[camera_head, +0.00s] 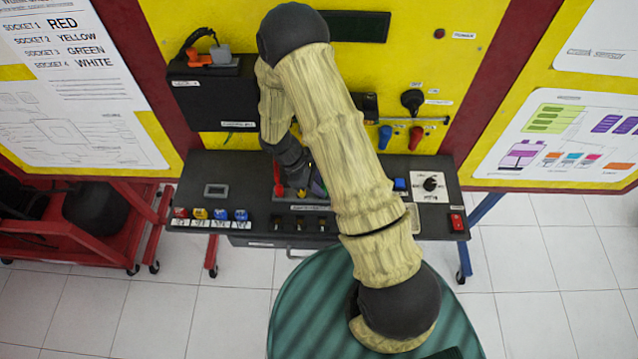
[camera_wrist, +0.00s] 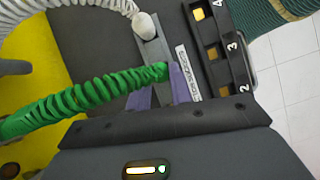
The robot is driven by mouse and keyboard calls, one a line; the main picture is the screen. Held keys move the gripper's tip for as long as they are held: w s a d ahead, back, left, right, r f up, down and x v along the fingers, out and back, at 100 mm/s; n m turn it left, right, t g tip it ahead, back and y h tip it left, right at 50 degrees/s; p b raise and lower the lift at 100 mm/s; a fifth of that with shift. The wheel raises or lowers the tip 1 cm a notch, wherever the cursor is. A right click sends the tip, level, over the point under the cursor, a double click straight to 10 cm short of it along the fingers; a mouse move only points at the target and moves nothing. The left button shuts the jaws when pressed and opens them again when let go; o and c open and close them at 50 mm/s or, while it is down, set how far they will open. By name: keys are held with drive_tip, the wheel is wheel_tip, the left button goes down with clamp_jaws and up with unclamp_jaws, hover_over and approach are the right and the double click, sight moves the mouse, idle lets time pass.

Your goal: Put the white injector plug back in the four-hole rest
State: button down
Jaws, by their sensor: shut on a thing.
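The white injector plug (camera_wrist: 147,25) stands in a grey strip (camera_wrist: 155,50) at the top of the wrist view, with its white coiled cable (camera_wrist: 105,5) running up and left. It is apart from my gripper. The strip looks like the four-hole rest; its holes are mostly hidden. My gripper (camera_wrist: 160,86) has purple fingers shut at the end of a green coiled cable (camera_wrist: 85,98), on what looks like a green plug, just short of the white plug along the strip. Whether the green plug is seated is hidden. In the head view my arm covers most of this area.
Numbered sockets (camera_wrist: 213,52) with yellow insides lie right of the strip. In the head view, a red plug (camera_head: 277,177) stands left of my gripper. The dark bench (camera_head: 240,172) also carries a row of coloured blocks (camera_head: 201,214) and a red switch (camera_head: 456,222).

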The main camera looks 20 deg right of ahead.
drive_tip(key=shift+f, duration=0.15)
drive_tip(key=c, duration=1.5)
unclamp_jaws()
drive_tip(key=shift+d+p+v, duration=0.2)
drive_tip(key=shift+p+v, duration=1.65)
drive_tip(key=shift+v, duration=0.85)
drive_tip(key=shift+s, duration=0.15)
drive_tip(key=shift+r, duration=0.2)
drive_tip(key=shift+r+p, duration=0.3)
drive_tip(key=shift+r, duration=0.1)
